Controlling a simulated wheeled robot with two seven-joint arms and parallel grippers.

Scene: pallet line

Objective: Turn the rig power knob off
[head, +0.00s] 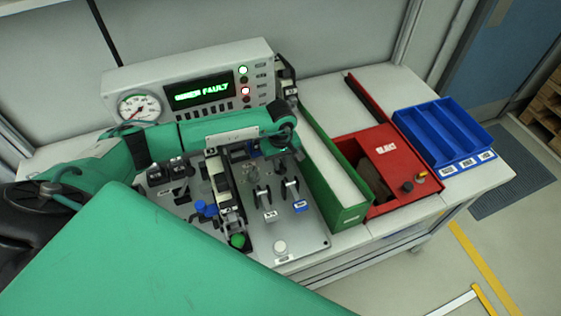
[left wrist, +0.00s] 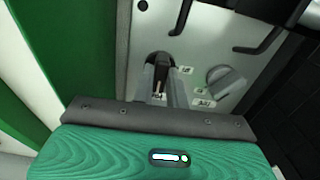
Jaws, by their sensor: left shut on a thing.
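My left gripper (head: 294,154) is at the far right of the grey control panel (head: 290,240), pointing down with the green wrist above it. In the left wrist view my left gripper (left wrist: 161,92) has its two grey fingers shut on a dark knob (left wrist: 158,60). A second, grey knob (left wrist: 228,86) stands on the panel to the right, apart from the fingers. The small labels beside both knobs are too blurred to read, so I cannot tell which one is marked rig power. In the head view the gripper and arm hide the held knob. My right gripper is not in view.
A console (head: 190,82) with a gauge and a green display, partly reading "FAULT", stands behind the panel. Levers and a blue knob (head: 205,209) crowd the panel's left. A green-walled bin (head: 322,175), a red box (head: 400,155) and a blue tray (head: 440,130) stand to the right.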

